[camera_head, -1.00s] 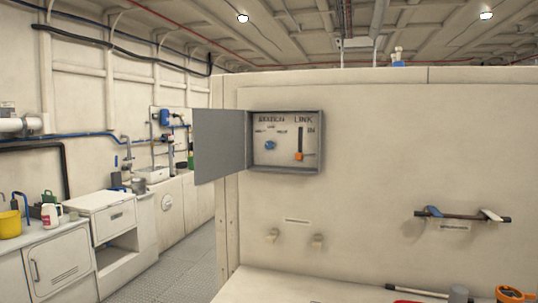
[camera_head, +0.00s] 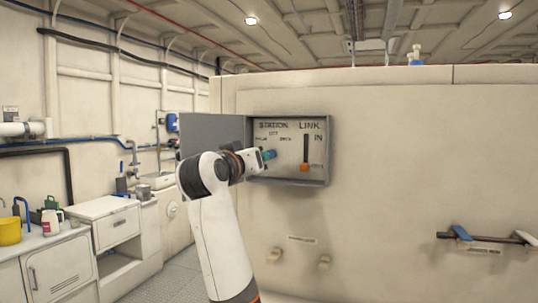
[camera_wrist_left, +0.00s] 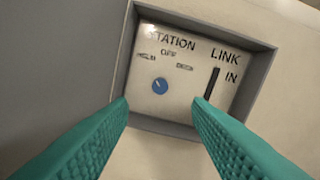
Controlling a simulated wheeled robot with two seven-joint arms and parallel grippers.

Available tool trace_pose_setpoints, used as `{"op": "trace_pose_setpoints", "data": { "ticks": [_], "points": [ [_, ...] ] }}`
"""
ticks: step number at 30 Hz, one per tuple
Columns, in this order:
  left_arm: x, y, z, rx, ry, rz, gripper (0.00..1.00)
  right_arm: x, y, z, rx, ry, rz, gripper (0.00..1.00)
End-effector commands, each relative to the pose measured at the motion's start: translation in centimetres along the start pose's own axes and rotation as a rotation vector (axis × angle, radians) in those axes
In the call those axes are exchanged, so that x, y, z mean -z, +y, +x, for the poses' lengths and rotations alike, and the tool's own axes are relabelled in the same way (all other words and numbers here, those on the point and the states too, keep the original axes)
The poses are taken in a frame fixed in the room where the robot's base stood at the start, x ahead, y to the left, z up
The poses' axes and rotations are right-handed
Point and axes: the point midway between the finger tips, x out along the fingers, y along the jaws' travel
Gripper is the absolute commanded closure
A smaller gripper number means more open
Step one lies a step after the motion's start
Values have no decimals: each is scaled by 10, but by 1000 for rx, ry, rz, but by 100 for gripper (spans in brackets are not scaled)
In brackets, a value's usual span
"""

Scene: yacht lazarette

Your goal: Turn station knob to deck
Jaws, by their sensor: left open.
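The station knob (camera_wrist_left: 160,86) is a small round blue knob on the white panel (camera_wrist_left: 185,105) in the open wall box, below the labels STATION, OFF and DECK. Its pointer direction is too small to read surely. My left gripper (camera_head: 268,155) is at the front of the box in the head view, covering the knob there. In the left wrist view its teal fingers (camera_wrist_left: 160,102) are open and empty, spread to the left and right of the knob, which shows between and beyond the tips. They do not appear to touch it.
The LINK slot (camera_wrist_left: 212,84) lies right of the knob; its orange lever (camera_head: 304,168) is at the bottom. The box door (camera_head: 212,132) stands open to the left, behind my arm. Two pegs (camera_head: 274,255) and a wall-held tool (camera_head: 490,238) are lower. A counter with a yellow bucket (camera_head: 9,231) is far left.

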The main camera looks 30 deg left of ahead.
Motion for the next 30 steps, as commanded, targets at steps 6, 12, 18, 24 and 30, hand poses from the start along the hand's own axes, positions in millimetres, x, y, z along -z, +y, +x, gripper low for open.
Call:
{"op": "trace_pose_setpoints", "data": {
  "ticks": [6,12,18,24,30],
  "points": [
    [0,-1,45,0,7,1,55,5,2,-11,-2,8,-2,60],
    [0,-1,81,0,5,1,55,4,2,-19,-3,8,-2,60],
    [1,0,100,0,4,2,55,2,2,-22,-3,6,-2,60],
    [2,0,105,0,2,2,55,0,3,-22,-5,4,-1,60],
    [2,0,104,0,2,2,63,0,3,-22,-5,3,-1,60]
  ]
}}
